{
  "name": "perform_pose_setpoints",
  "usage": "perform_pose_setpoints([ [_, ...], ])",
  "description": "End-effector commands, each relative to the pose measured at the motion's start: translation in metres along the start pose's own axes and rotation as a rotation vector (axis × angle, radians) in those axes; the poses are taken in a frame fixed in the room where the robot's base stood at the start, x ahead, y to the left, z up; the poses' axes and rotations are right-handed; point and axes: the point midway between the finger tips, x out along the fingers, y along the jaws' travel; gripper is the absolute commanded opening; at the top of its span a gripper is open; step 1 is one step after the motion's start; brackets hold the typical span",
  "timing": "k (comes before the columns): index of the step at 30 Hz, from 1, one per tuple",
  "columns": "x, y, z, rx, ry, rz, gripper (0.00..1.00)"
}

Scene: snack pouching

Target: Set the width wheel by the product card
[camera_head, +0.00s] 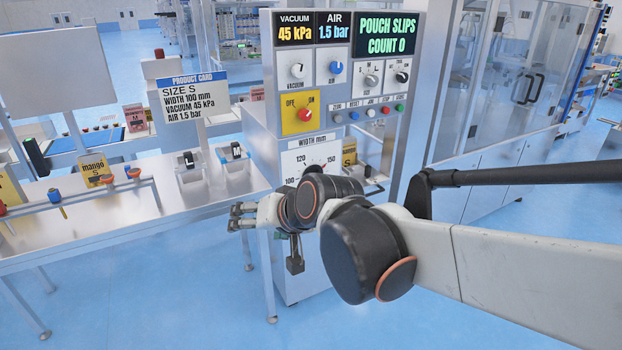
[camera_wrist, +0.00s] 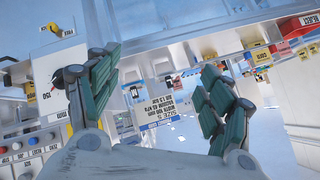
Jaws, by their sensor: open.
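The product card (camera_head: 192,97) stands at the left in the head view and reads size S, width 100 mm, vacuum 45 kPa, air 1.5 bar. It also shows upside down between my fingers in the wrist view (camera_wrist: 165,112). The white width scale (camera_head: 297,158) is low on the machine front, with 100 and 120 readable and a red pointer partly showing. My gripper (camera_head: 238,216) is in front of and left of the scale. In the wrist view its green-padded fingers (camera_wrist: 162,70) are apart and empty.
The displays (camera_head: 346,32) read vacuum 45 kPa, air 1.5 bar and pouch slips count 0. Knobs and a yellow switch plate (camera_head: 300,116) sit above the scale. A metal table (camera_head: 130,215) with a rail lies left. Open blue floor is in front.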

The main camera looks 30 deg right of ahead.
Motion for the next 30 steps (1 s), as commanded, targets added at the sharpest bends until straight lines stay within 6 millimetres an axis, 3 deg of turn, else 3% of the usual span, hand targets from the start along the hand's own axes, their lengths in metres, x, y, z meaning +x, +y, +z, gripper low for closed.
perform_pose_setpoints([
  [6,0.047,-0.006,-0.059,0.243,0.103,-0.107,0.73],
  [14,0.104,0.032,-0.116,0.622,0.148,-0.199,0.73],
  [23,0.166,0.103,-0.169,1.045,0.202,-0.333,0.73],
  [30,0.208,0.180,-0.195,1.372,0.242,-0.465,0.73],
])
